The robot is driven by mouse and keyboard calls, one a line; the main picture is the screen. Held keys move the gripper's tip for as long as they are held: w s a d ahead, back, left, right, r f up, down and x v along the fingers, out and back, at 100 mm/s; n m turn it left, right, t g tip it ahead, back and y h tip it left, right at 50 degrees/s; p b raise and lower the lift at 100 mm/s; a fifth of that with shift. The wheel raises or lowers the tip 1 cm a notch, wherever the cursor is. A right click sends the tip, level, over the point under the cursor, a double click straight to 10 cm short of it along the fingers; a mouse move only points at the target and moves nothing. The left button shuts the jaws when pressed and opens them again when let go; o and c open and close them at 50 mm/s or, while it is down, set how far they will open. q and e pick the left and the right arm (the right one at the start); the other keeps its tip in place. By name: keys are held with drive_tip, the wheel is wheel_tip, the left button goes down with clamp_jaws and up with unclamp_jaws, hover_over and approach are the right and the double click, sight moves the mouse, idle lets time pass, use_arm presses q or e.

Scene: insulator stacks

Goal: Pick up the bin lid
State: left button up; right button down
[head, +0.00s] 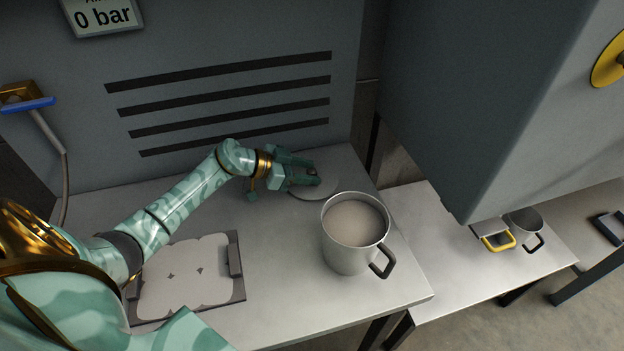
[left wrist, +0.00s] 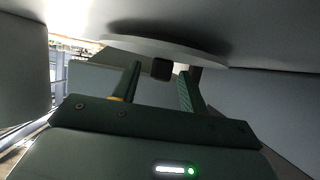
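The bin lid (head: 325,188) is a flat, pale grey disc lying on the metal table, behind the large mug. It also shows in the left wrist view (left wrist: 165,49), with a dark knob (left wrist: 162,69) at its middle. My left gripper (head: 308,174) is over the lid and partly hides it in the head view. In the left wrist view its two fingers (left wrist: 160,78) are apart, one on each side of the knob, with a visible gap on both sides. My right gripper is in neither view.
A large metal mug (head: 350,255) filled with pale material stands close in front of the lid. A grey tray (head: 238,262) with white pieces lies at the front left. The vented cabinet wall (head: 230,60) rises behind. A lower table (head: 460,290) stands at right.

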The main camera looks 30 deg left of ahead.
use_arm(q)
clamp_jaws()
